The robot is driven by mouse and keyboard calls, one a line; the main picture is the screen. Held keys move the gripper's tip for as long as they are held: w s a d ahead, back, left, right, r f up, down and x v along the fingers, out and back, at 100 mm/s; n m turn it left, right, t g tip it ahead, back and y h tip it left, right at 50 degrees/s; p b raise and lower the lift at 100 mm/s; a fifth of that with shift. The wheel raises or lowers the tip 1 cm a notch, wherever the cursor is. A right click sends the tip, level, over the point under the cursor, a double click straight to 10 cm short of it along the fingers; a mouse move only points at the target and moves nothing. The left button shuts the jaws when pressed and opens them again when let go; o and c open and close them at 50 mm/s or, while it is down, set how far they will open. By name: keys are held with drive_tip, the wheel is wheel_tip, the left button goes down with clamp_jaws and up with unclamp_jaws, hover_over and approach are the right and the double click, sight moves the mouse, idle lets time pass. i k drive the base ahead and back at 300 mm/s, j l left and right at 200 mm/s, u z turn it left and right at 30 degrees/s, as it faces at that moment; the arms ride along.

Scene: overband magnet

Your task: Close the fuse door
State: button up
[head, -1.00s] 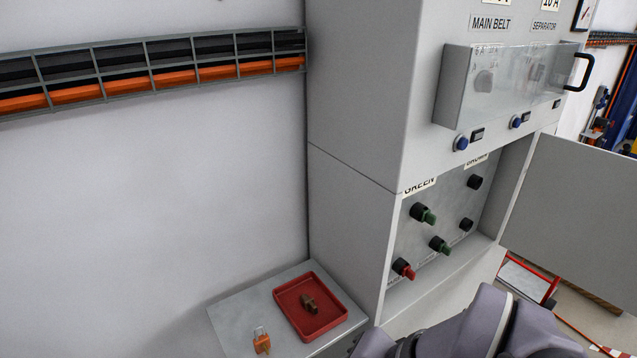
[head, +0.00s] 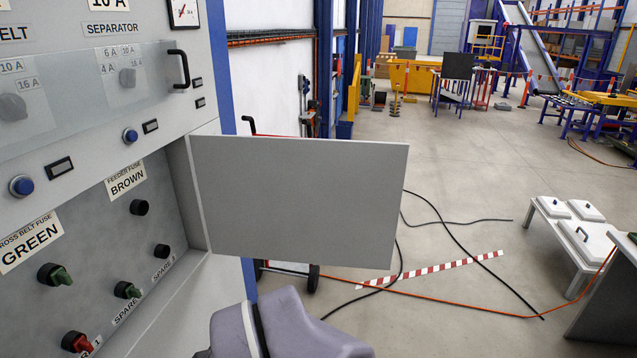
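The fuse door (head: 300,200) is a plain grey panel in the middle of the head view. It stands wide open, swung out to the right from the right edge of the fuse compartment (head: 120,245). Inside the compartment are green fuses (head: 60,276) (head: 128,290), a red fuse (head: 78,342) and black round holders (head: 139,207). Labels read GREEN and BROWN. A purple-grey link of my arm (head: 285,330) shows at the bottom, below the door. My gripper is out of view.
Above the compartment is a clear cover (head: 70,95) with a black handle (head: 180,68), over dials. Blue buttons (head: 130,136) sit below it. Behind the door are a hand truck, black cables (head: 450,230) and a striped floor strip (head: 430,270). A white bench (head: 575,240) stands at right.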

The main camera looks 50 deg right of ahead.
sight(316, 201)
drive_tip(key=l+u, duration=0.25)
drive_tip(key=l, duration=0.35)
drive_tip(key=l+u, duration=0.2)
drive_tip(key=l, duration=0.4)
drive_tip(key=l+u, duration=0.25)
drive_tip(key=l, duration=0.35)
drive_tip(key=k+l+u, duration=0.25)
drive_tip(key=l, duration=0.35)
drive_tip(key=k+l+u, duration=0.2)
drive_tip(key=l, duration=0.4)
drive_tip(key=k+l+u, duration=0.1)
drive_tip(key=l+u, duration=0.15)
drive_tip(key=l, duration=0.3)
drive_tip(key=k+l+u, duration=0.25)
drive_tip(key=l, duration=0.2)
drive_tip(key=k+l+u, duration=0.2)
drive_tip(key=l, duration=0.25)
drive_tip(key=l+u, duration=0.25)
